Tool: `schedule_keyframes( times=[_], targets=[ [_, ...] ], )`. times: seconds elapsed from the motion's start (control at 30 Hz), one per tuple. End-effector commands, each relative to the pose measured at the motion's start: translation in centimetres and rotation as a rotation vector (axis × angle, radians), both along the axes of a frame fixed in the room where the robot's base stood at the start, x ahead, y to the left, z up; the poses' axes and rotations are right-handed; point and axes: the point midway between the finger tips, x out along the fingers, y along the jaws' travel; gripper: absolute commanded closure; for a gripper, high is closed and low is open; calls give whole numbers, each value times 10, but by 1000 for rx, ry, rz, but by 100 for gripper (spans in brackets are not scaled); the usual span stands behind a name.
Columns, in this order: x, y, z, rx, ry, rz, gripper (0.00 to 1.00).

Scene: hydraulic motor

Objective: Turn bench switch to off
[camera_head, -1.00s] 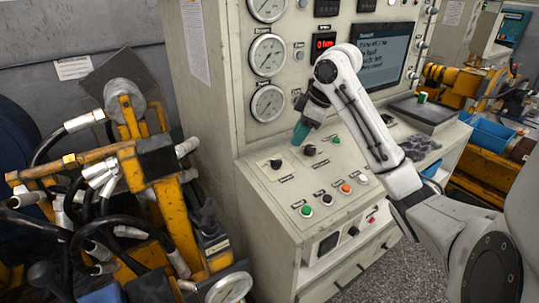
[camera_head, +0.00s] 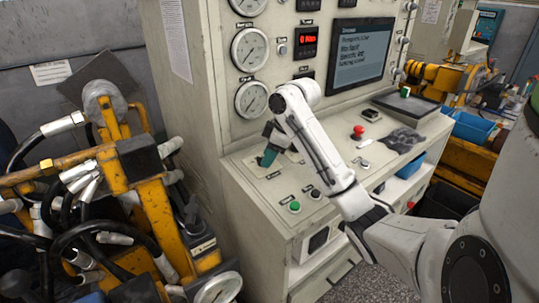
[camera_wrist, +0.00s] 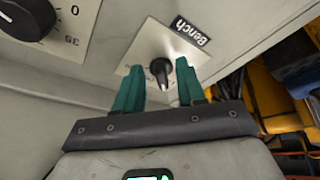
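The bench switch (camera_wrist: 160,70) is a small black knob on a pale square plate, with a black "Bench" label (camera_wrist: 192,30) beside it in the wrist view. My gripper (camera_wrist: 158,88) is open, its two green fingers apart with the knob showing between them, slightly beyond the tips. I cannot tell whether they touch it. The knob's narrow grip points toward my gripper; no off mark is readable. In the head view my gripper (camera_head: 267,157) is low over the left part of the sloped control panel (camera_head: 243,178) and hides the knob.
A larger black dial (camera_wrist: 28,18) sits close by at the left. The panel also carries a green button (camera_head: 294,206), a black button (camera_head: 315,194) and a red knob (camera_head: 358,131). Gauges (camera_head: 251,99) line the upright face behind. Yellow machinery with hoses (camera_head: 140,180) stands at the left.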

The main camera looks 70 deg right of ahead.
Motion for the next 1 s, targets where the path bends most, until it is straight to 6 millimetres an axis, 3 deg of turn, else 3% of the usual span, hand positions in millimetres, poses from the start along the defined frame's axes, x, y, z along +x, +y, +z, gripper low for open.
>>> schedule_keyframes(
  times=[0.17,0.57,1.0],
  targets=[
    [0,0,0,0,0,0,61],
    [0,0,0,0,0,0,99],
    [0,1,1,6,-3,-25,100]
  ],
)
